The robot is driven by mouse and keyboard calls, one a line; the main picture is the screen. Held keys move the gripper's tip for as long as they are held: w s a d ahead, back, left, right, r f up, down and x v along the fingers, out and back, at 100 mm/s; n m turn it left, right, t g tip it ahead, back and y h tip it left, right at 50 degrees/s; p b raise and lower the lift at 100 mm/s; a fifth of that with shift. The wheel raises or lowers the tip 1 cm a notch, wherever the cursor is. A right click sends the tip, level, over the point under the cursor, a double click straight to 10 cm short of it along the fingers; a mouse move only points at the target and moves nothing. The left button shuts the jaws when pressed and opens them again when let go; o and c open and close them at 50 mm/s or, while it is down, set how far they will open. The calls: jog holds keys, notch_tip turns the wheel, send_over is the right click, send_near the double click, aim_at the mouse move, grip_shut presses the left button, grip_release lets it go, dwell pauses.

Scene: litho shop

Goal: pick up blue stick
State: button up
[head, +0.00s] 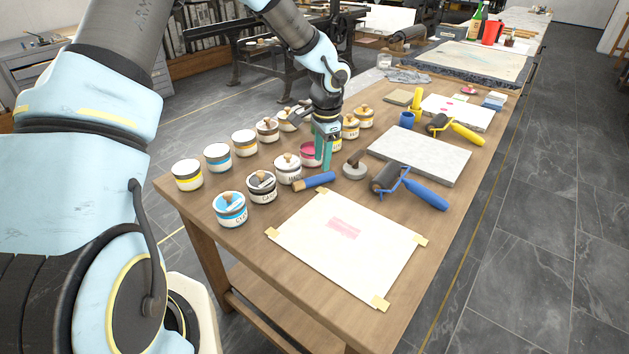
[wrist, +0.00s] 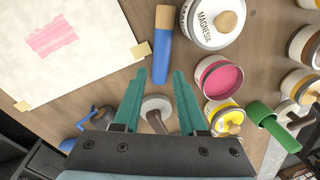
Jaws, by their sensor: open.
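The blue stick (head: 320,180) lies on the wooden table between the row of cans and the taped white sheet. It has a tan end on its left. In the wrist view the blue stick (wrist: 162,52) points away from my gripper, and its near blue end shows between the two fingertips. My gripper (head: 325,166) has teal fingers and hangs pointing down just behind the stick. In the wrist view my gripper (wrist: 160,76) is open and holds nothing. How far the tips are above the stick I cannot tell.
A magnesia can (wrist: 210,22) stands close beside the stick. An open pink can (head: 310,154) stands beside my gripper. A grey disc with a knob (head: 354,170), a roller (head: 408,188) and a grey slab (head: 420,155) lie to the right. The taped sheet (head: 345,247) lies in front.

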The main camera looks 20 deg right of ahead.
aim_at(318, 176)
jog(key=shift+w+a+f+p, duration=0.15)
jog(key=shift+f+p, duration=0.15)
jog(key=shift+f, duration=0.75)
jog(key=shift+w+a+f+p, duration=0.15)
jog(key=shift+f+p, duration=0.2)
jog(key=shift+f, duration=0.75)
jog(key=shift+w+a+f+p, duration=0.15)
jog(key=shift+f+p, duration=0.15)
jog(key=shift+f, duration=0.75)
jog(key=shift+c, duration=0.3)
grip_shut()
